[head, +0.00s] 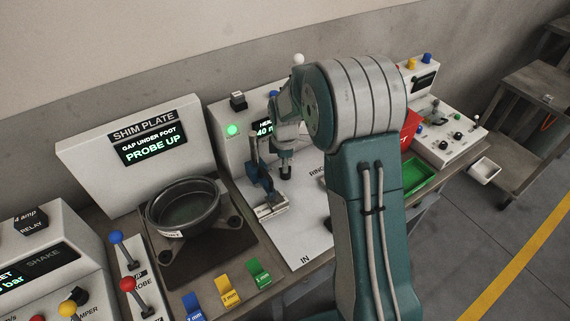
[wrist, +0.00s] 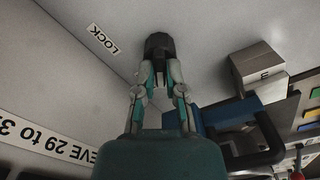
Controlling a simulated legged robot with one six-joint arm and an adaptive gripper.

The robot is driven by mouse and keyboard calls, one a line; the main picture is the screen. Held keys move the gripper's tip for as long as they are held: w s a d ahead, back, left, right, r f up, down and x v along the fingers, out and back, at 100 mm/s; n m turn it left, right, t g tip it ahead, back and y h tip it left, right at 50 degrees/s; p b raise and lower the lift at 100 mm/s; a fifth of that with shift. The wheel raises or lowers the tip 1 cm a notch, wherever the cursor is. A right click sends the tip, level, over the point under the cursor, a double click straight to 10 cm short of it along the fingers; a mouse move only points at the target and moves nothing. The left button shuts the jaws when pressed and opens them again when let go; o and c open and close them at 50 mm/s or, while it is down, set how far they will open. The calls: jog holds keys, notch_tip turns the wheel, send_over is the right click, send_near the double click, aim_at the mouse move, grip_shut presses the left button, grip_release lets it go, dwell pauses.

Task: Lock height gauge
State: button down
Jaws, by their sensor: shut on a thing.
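The height gauge is a white panel (head: 228,112) with a partly hidden green display (head: 265,129) whose visible part reads 40. Its blue slider arm (head: 262,174) stands over a small metal block (head: 270,207); in the wrist view the blue part (wrist: 240,117) is to the right of my gripper. A black knob (wrist: 158,43) projects beside a LOCK label (wrist: 104,39). My gripper (wrist: 159,72) is shut on this knob, with a finger on each side of it. In the head view my gripper (head: 286,166) is small and partly covers the panel; the knob is hard to make out there.
To the left stand the shim plate station (head: 135,155), a round black dish (head: 184,207), and blue, yellow and green shim tags (head: 229,290). Lever switches (head: 127,284) are at the lower left. A green tray (head: 420,177) and another control console (head: 447,136) lie to the right, behind my arm.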

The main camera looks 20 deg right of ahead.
jog(key=shift+d+m, duration=0.1)
jog(key=shift+m, duration=0.2)
jog(key=m, duration=0.5)
jog(key=shift+f+m, duration=0.1)
jog(key=shift+m, duration=0.2)
jog(key=m, duration=0.6)
jog(key=shift+d, duration=0.1)
jog(key=m, duration=0.5)
jog(key=shift+s+m, duration=0.15)
jog(key=shift+m, duration=0.15)
jog(key=m, duration=0.6)
jog(key=c, duration=0.7)
grip_release()
jog(key=shift+a, duration=0.25)
